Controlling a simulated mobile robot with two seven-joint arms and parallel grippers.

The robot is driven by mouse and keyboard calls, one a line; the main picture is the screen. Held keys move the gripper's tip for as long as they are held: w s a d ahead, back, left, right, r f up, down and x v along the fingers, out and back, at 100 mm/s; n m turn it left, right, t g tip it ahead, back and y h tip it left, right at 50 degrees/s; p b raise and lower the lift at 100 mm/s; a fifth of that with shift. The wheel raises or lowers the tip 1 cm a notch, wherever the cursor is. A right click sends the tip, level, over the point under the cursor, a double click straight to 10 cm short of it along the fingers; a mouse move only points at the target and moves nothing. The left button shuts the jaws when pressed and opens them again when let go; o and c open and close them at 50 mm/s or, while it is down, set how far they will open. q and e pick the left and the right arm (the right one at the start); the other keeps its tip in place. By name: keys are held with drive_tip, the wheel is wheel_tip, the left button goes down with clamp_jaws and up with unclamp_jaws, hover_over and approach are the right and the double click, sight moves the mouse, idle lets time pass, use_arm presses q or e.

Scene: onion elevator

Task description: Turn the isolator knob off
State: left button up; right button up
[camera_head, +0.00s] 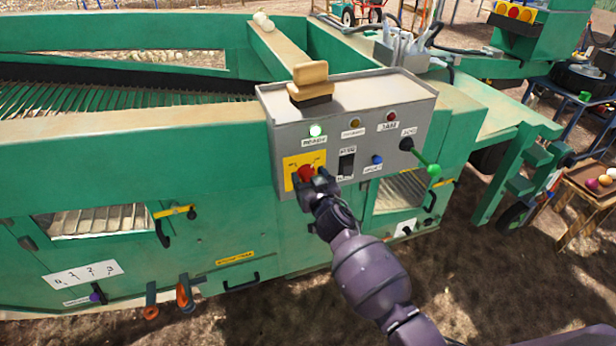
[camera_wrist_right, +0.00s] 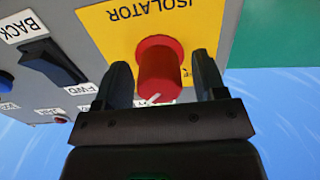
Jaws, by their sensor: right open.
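The red isolator knob (camera_head: 306,173) sits on a yellow plate (camera_head: 291,164) at the lower left of the grey control panel (camera_head: 285,132). My right gripper (camera_head: 316,182) is at the knob and hides part of it in the head view. In the right wrist view the red knob (camera_wrist_right: 159,70) stands between the two dark fingers of my right gripper (camera_wrist_right: 160,85), which are open with one on each side. The yellow plate (camera_wrist_right: 110,25) reads ISOLATOR, upside down there. A small white mark shows on the knob's near edge. My left gripper is not in view.
Beside the isolator are a black BACK/FWD rocker switch (camera_head: 346,163), a blue button (camera_head: 377,160) and a lever with a green ball (camera_head: 434,170). A lit lamp (camera_head: 315,130) is above. A wooden-handled brush (camera_head: 310,83) lies on the panel's top.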

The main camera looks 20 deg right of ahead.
drive_tip(key=shift+w, duration=0.35)
drive_tip(key=c, duration=0.9)
